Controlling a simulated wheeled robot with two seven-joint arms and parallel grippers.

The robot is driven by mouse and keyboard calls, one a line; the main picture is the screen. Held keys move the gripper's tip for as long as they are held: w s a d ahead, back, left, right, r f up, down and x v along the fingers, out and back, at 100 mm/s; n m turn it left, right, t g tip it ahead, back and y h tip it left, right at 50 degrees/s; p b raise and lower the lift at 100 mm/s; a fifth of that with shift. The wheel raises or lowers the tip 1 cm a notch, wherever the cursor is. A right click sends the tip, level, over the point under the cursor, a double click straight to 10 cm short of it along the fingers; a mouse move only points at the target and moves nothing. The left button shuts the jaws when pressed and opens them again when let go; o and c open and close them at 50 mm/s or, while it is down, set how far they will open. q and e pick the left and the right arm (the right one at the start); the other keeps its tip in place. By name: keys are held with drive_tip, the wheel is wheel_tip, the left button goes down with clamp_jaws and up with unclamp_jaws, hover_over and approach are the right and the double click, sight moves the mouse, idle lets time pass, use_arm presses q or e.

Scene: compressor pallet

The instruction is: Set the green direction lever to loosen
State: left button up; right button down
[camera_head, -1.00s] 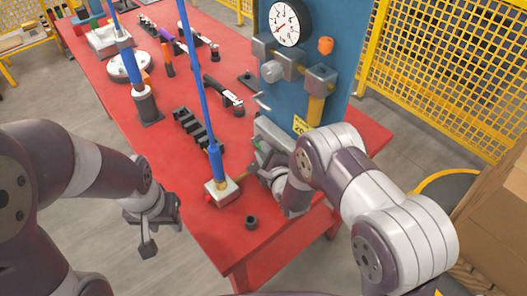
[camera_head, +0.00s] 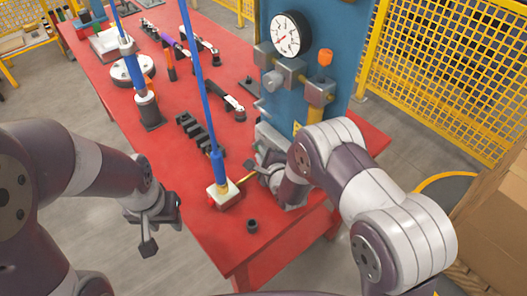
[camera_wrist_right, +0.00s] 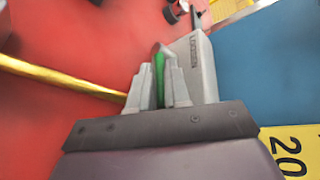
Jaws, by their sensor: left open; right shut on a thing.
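The green direction lever (camera_wrist_right: 159,72) shows in the right wrist view as a thin upright green piece. It stands between the fingertips of my right gripper (camera_wrist_right: 159,88), which is shut on it. A grey block (camera_wrist_right: 195,62) with raised lettering that seems to read LOOSEN stands just right of the lever. In the head view my right gripper (camera_head: 264,168) is low beside the blue panel, and the lever is hidden there. My left gripper (camera_head: 153,218) is open and empty, off the table's left edge.
A brass rod (camera_wrist_right: 62,77) runs left of the gripper. In the head view a blue post stands on a white base (camera_head: 223,195) on the red table (camera_head: 262,238). The blue panel (camera_head: 345,45) carries a gauge (camera_head: 290,35). A black rack (camera_head: 200,135) lies behind.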

drive_tip(key=shift+w+a+r+g+h+p, duration=0.1)
drive_tip(key=shift+r+g+h+p, duration=0.15)
drive_tip(key=shift+r+g+p, duration=0.25)
drive_tip(key=shift+w+a+r+g+h+p, duration=0.1)
drive_tip(key=shift+r+g+h+p, duration=0.2)
drive_tip(key=shift+g+p, duration=0.3)
drive_tip(key=shift+w+a+r+n+g+h+p, duration=0.15)
drive_tip(key=shift+n+g+h+p, duration=0.15)
drive_tip(key=shift+g+p, duration=0.3)
drive_tip(key=shift+w+d+r+n+g+h+p, duration=0.1)
drive_tip(key=shift+r+n+g+h+p, duration=0.1)
drive_tip(key=shift+g+h+p, duration=0.3)
drive_tip(key=shift+a, duration=0.1)
drive_tip(key=c, duration=1.4)
unclamp_jaws()
drive_tip(key=shift+c, duration=0.2)
drive_tip(key=v, duration=1.2)
drive_tip(key=shift+s+d+r+b, duration=0.15)
drive_tip(key=shift+s+d+b, duration=0.1)
drive_tip(key=shift+d+b, duration=0.05)
